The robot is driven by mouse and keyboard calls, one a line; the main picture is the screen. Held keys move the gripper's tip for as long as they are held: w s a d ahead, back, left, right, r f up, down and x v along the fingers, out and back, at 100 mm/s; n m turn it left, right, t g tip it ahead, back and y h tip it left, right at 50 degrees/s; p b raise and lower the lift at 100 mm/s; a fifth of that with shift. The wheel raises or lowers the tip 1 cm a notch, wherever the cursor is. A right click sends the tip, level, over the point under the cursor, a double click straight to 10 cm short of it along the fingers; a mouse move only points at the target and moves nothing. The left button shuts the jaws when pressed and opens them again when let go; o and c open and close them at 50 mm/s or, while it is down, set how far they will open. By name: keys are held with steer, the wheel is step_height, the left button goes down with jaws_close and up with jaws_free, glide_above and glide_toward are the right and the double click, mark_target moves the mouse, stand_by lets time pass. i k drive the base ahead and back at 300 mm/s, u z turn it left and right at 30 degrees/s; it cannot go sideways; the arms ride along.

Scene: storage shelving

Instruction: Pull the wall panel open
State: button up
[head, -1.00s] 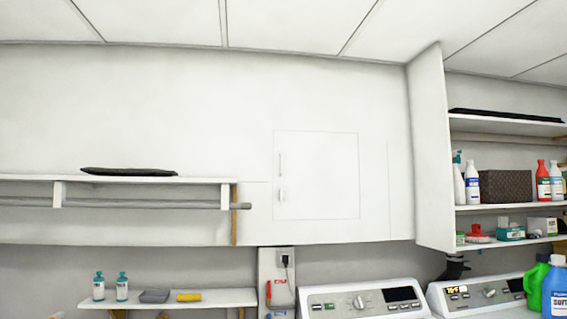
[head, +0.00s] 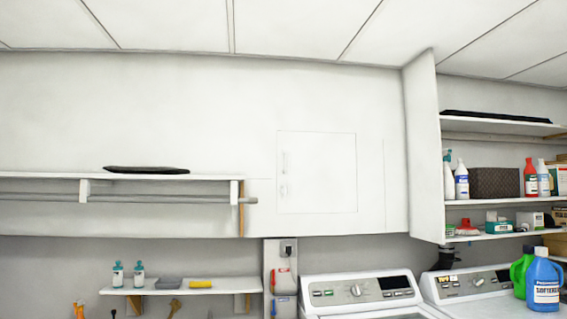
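The white wall panel (head: 320,172) is set in the white wall, right of the middle in the head view. It looks flush with the wall and shut, with a thin dark outline.
Two washing machines (head: 355,291) stand below the panel. A shelf with a rod (head: 150,197) is at left; a lower shelf (head: 180,289) holds bottles. Open shelving (head: 490,200) with bottles and boxes juts out at right. A blue softener jug (head: 544,282) stands on the right machine.

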mark_target(318, 170)
steer(key=u, duration=0.45)
steer(key=i, duration=1)
steer(key=u, duration=0.6)
